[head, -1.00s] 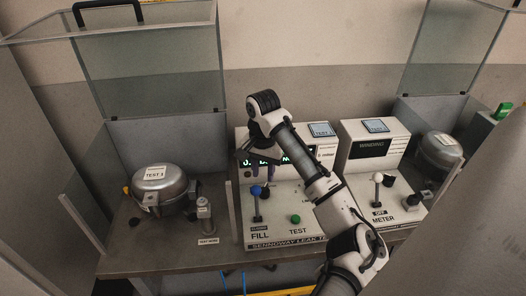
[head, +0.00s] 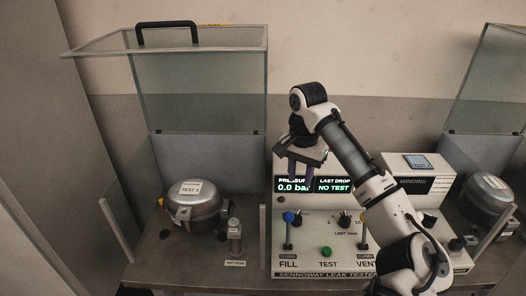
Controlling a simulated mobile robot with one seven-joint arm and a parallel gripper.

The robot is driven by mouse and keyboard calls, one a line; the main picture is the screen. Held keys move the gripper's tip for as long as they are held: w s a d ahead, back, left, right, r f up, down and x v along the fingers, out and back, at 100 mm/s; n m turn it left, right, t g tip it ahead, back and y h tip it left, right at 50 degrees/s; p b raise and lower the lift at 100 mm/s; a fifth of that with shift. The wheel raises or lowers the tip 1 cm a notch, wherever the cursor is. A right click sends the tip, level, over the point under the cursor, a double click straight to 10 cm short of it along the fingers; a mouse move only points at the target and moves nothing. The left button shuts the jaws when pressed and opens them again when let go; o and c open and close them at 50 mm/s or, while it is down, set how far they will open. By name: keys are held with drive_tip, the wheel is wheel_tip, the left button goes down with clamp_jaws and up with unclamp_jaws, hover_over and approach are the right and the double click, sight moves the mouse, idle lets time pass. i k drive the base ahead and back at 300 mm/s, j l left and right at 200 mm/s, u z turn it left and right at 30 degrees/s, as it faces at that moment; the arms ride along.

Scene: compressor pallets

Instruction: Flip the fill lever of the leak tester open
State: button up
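The leak tester (head: 310,262) is a white box with a dark lit display (head: 335,187) reading 0.0 bar and NO TEST. Its fill lever (head: 288,232) has a blue knob and stands upright above the labels CLOSED and FILL, at the left of the front panel. My gripper (head: 302,168) points down in front of the top left of the display, above the fill lever and apart from it. Its two dark fingers look spread, with nothing between them. My arm hides the right part of the tester, including part of the vent lever.
A green TEST button (head: 326,252) and a black knob (head: 345,218) sit right of the fill lever. At left, a metal compressor (head: 195,206) stands on the bench under a raised clear cover (head: 200,85). A winding meter (head: 415,180) stands at right.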

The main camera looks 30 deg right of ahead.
sight(288, 230)
drive_tip(key=k, duration=1)
